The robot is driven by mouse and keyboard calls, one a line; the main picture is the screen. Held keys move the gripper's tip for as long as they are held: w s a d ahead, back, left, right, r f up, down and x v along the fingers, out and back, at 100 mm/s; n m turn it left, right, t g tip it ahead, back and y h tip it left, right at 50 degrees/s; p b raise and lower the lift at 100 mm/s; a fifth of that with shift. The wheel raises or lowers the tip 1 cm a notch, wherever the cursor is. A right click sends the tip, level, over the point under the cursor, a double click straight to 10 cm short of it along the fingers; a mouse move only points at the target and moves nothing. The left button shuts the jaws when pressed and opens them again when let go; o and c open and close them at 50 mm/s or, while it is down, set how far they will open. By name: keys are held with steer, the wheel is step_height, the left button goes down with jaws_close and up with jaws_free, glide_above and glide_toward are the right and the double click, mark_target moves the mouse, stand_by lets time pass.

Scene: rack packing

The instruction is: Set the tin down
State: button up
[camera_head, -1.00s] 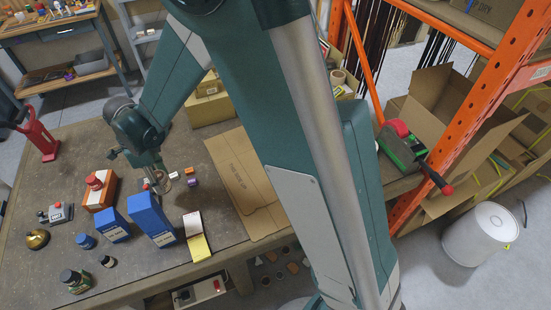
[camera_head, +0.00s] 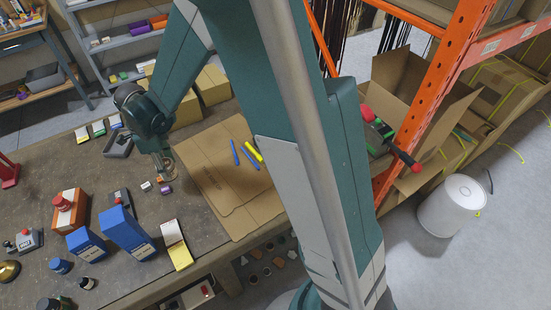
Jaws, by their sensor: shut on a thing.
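My gripper (camera_head: 163,168) points down over the dark worktable (camera_head: 95,168), near the left edge of the flat cardboard sheet (camera_head: 205,165). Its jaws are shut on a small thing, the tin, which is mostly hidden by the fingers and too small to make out. I cannot tell whether it touches the table. A small white block (camera_head: 146,186) and a purple block (camera_head: 166,190) lie just in front of the gripper.
Two blue boxes (camera_head: 125,230), an orange-brown box with a red top (camera_head: 70,210), a blue jar (camera_head: 60,266) and a yellow-white box (camera_head: 176,245) stand towards the front. Blue and yellow markers (camera_head: 253,152) lie on the cardboard. Cartons (camera_head: 211,84) stand behind.

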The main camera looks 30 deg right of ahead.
steer(key=s+d+m, duration=0.3)
steer(key=d+m, duration=0.3)
steer(key=d, duration=2.8)
steer(key=s+d+m, duration=0.3)
steer(key=s+d, duration=0.6)
steer(key=d, duration=0.4)
steer(key=s+d+m, duration=0.3)
steer(key=s+d, duration=0.7)
steer(key=d, duration=0.3)
steer(key=shift+d+m, duration=0.15)
steer(key=shift+m, duration=0.15)
steer(key=shift+f+b, duration=0.5)
steer(key=shift+f, duration=2.35)
steer(key=shift+f+b, duration=0.35)
steer(key=shift+f, duration=1.7)
